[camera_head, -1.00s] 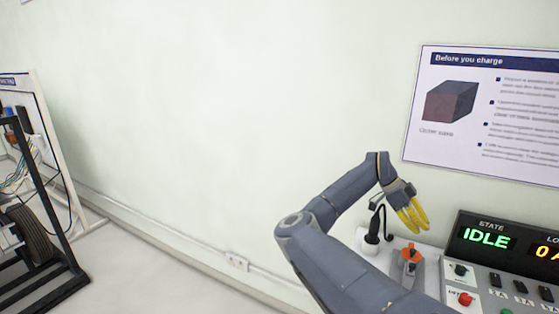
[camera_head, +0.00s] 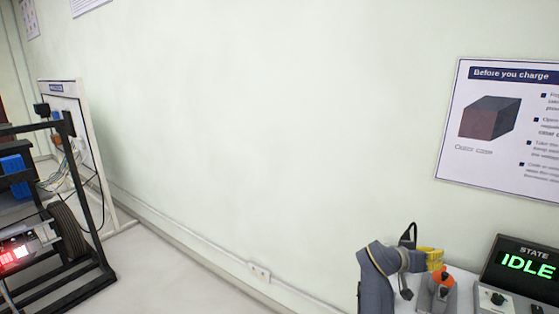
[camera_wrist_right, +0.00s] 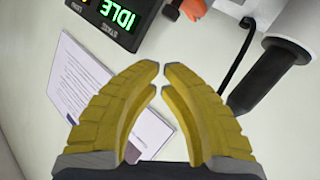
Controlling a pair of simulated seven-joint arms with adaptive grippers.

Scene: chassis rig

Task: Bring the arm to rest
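My right gripper (camera_head: 438,259) has yellow fingers and is at the lower right of the head view, just left of the orange-topped grey device. In the right wrist view its two fingers (camera_wrist_right: 161,68) bow outward and their tips almost meet, with nothing held between them. My right arm bends at the wrist and its lower part leaves the bottom of the head view. My left arm and gripper are not in view.
The display unit (camera_head: 525,264) reads IDLE at the right. The orange-topped device (camera_head: 443,285) stands left of it. A black handle with a cord (camera_wrist_right: 268,77) and a printed sheet (camera_wrist_right: 95,92) show in the wrist view. A wheeled rig (camera_head: 68,225) stands left; the middle floor is clear.

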